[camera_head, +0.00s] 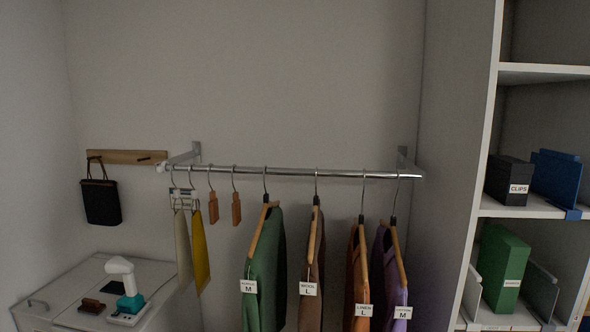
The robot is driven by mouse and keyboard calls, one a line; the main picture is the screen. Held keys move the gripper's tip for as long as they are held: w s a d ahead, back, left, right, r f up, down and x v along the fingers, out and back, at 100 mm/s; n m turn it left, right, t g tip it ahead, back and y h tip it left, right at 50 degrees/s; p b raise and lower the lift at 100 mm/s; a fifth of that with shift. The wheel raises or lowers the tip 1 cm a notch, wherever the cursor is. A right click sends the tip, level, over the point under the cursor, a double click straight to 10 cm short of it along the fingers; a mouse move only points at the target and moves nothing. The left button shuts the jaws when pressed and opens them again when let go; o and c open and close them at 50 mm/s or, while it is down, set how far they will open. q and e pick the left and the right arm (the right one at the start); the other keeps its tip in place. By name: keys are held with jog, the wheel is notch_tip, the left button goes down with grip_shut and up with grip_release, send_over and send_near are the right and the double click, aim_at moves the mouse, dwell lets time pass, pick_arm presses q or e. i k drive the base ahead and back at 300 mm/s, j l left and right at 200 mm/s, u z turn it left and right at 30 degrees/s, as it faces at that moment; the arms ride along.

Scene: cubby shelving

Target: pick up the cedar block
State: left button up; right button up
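Two small reddish-brown wooden blocks hang by thin metal hooks from the rail, left of the clothes. The left wooden block (213,207) hangs just right of the yellow cloth, and the right wooden block (236,208) hangs a little farther right, apart from it. They look like cedar blocks; I cannot tell which one the task names. Neither of my grippers is in view.
The metal rail (300,172) also carries a green garment (268,265), other tagged garments and a yellow cloth (201,250). Shelving (493,150) stands right. A black bag (100,203) hangs left.

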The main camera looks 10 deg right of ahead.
aim_at(236, 205)
jog(key=i+j, duration=0.7)
